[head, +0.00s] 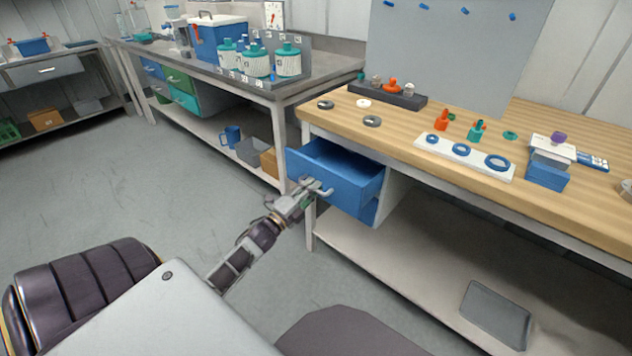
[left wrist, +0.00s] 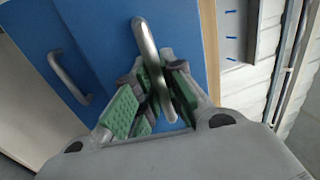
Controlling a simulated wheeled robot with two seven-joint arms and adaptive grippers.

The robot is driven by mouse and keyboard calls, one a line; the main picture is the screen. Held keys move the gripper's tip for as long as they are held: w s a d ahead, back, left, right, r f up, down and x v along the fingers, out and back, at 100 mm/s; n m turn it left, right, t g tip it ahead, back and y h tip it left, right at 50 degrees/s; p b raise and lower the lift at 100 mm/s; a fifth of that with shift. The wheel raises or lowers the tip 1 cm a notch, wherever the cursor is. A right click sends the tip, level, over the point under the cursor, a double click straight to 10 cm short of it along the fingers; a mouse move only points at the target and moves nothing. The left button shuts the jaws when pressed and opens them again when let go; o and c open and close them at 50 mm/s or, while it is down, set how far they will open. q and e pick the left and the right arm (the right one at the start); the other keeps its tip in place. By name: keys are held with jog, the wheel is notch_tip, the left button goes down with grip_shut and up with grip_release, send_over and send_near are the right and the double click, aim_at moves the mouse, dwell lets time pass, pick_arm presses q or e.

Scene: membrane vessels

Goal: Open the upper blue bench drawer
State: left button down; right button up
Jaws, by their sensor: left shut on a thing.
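The upper blue bench drawer (head: 300,166) is pulled out from under the wooden-topped bench, and its open inside shows in the head view. My left gripper (head: 315,190) is at its front. In the left wrist view, the green-padded fingers (left wrist: 155,100) are shut around the upper drawer's metal bar handle (left wrist: 146,42). The lower blue drawer (head: 370,211) is partly hidden beneath the upper one. A second bar handle (left wrist: 68,78) shows in the left wrist view. My right gripper is not in view.
The wooden bench top (head: 560,205) holds a white plate with blue rings (head: 462,150), bottles and small blocks. A lower shelf (head: 400,270) runs under the bench. A grey bench (head: 240,85) with jars stands behind. The floor to the left is clear.

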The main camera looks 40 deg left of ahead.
pick_arm(q)
jog(key=r+p+v, duration=0.2)
jog(key=p+v, duration=0.2)
jog(key=v, duration=0.7)
jog(key=shift+s+p, duration=0.35)
jog(key=shift+p, duration=0.05)
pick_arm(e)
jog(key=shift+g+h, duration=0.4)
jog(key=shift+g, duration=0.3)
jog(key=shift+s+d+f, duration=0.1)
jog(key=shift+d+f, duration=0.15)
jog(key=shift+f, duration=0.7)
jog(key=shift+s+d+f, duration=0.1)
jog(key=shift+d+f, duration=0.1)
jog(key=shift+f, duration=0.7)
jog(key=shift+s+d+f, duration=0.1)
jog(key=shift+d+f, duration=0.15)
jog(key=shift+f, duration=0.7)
pick_arm(q)
jog(key=c, duration=1.5)
grip_release()
jog(key=shift+a, duration=0.1)
jog(key=shift+s, duration=0.15)
jog(key=shift+v, duration=5.9)
